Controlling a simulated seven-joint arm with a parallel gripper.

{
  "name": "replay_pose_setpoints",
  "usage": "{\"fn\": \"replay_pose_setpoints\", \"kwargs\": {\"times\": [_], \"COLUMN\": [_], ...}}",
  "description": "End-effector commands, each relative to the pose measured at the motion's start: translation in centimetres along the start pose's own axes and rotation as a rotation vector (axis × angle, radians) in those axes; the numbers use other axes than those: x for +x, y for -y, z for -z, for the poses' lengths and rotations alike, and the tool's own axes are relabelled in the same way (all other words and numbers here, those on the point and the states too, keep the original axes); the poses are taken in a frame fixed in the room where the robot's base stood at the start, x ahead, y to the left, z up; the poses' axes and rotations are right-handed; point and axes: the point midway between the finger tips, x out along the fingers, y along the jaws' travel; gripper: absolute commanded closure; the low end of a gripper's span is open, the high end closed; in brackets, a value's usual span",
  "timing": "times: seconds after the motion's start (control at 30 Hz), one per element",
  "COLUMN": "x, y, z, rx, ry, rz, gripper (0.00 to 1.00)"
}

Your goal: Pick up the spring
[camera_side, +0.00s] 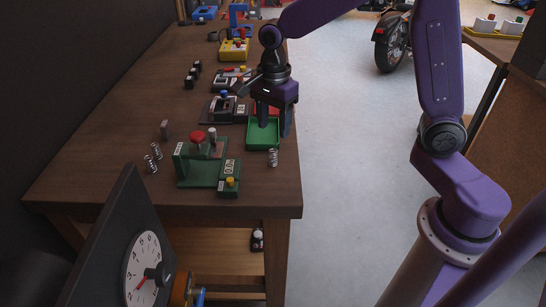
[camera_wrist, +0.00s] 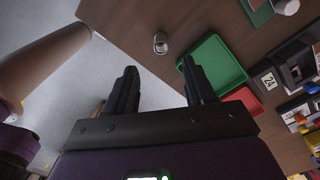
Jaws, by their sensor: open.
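A small silver coil spring (camera_side: 273,157) stands on the table near its right edge, just in front of the green tray (camera_side: 263,148). The same spring (camera_wrist: 160,43) shows beyond my fingertips in the wrist view, apart from them. Two more springs (camera_side: 155,151) (camera_side: 150,164) stand at the left of the table. My gripper (camera_side: 277,133) is open with nothing between its fingers, above the green tray and behind the front spring. In the wrist view my gripper (camera_wrist: 158,66) has its fingers wide apart, and the right finger overlaps the green tray's edge.
A green fixture with a red knob (camera_side: 197,145) stands left of the front spring. A red tray (camera_wrist: 244,100) adjoins the green one. Dark devices (camera_side: 222,109) and a yellow box (camera_side: 234,50) line the table farther back. Bare table lies around the front spring, close to the edge.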

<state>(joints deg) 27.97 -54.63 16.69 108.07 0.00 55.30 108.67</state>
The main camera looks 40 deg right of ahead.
Motion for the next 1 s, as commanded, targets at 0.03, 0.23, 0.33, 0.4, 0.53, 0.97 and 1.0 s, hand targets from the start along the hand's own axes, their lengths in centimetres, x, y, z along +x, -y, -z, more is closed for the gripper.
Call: {"fn": "replay_pose_setpoints", "kwargs": {"times": [0.03, 0.23, 0.33, 0.4, 0.53, 0.97, 1.0], "x": [1.1, 3.9, 4.5, 4.8, 5.9, 9.8, 9.9], "y": [-0.1, 0.0, 0.0, 0.0, 0.0, 0.1, 0.1], "z": [0.0, 0.0, 0.0, 0.0, -0.1, -0.2, -0.2], "rx": [-0.001, -0.001, -0.002, -0.002, -0.001, -0.002, -0.002], "ry": [-0.002, -0.001, 0.0, 0.0, -0.001, 0.0, 0.0], "rz": [-0.005, -0.003, -0.001, 0.0, -0.003, 0.001, 0.001], "gripper": [0.46, 0.46, 0.46, 0.46, 0.46, 0.46, 0.46]}}
